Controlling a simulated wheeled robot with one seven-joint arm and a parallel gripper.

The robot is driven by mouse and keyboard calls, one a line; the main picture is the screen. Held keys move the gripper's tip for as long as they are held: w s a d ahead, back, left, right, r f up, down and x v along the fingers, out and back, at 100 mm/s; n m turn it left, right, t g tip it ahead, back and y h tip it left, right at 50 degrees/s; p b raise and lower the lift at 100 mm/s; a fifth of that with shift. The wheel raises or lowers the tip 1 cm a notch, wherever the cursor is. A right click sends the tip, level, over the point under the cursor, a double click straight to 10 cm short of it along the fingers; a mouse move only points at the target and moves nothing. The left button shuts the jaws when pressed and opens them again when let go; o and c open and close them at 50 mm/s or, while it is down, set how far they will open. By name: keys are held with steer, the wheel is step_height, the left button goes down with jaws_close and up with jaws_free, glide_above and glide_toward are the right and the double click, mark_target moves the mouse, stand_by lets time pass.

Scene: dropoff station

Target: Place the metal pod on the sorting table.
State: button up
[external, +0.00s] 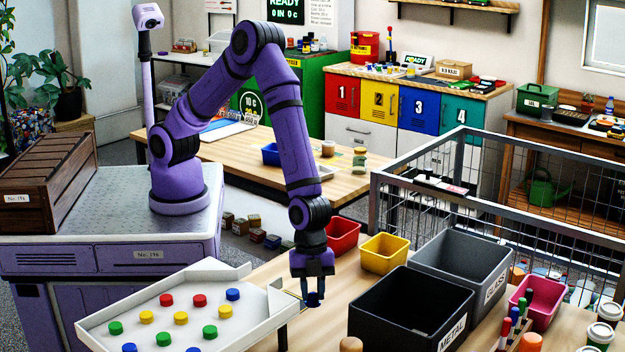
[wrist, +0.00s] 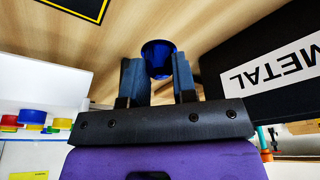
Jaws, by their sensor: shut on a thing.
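The metal pod (wrist: 159,60) is a small shiny dark blue cup, held between my two fingers in the wrist view. It also shows as a small dark blue shape in the external view (external: 314,299). My gripper (external: 313,292) is shut on it and points down over the wooden sorting table (external: 345,272). The gripper is between the white tray on the left and the black METAL bin (external: 400,325) on the right. The pod is low, close to the tabletop; I cannot tell whether it touches.
The white tray (external: 262,327) holds several coloured discs. A grey GLASS bin (external: 455,262), a yellow bin (external: 385,253), a red bin (external: 340,238) and a pink bin (external: 540,300) crowd the table. A wire cage (external: 490,205) stands behind. Clear wood is near my gripper.

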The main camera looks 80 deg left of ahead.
mark_target(313, 323)
steer(key=shift+f, duration=2.9)
steer(key=shift+f, duration=0.15)
steer(key=o, duration=0.9)
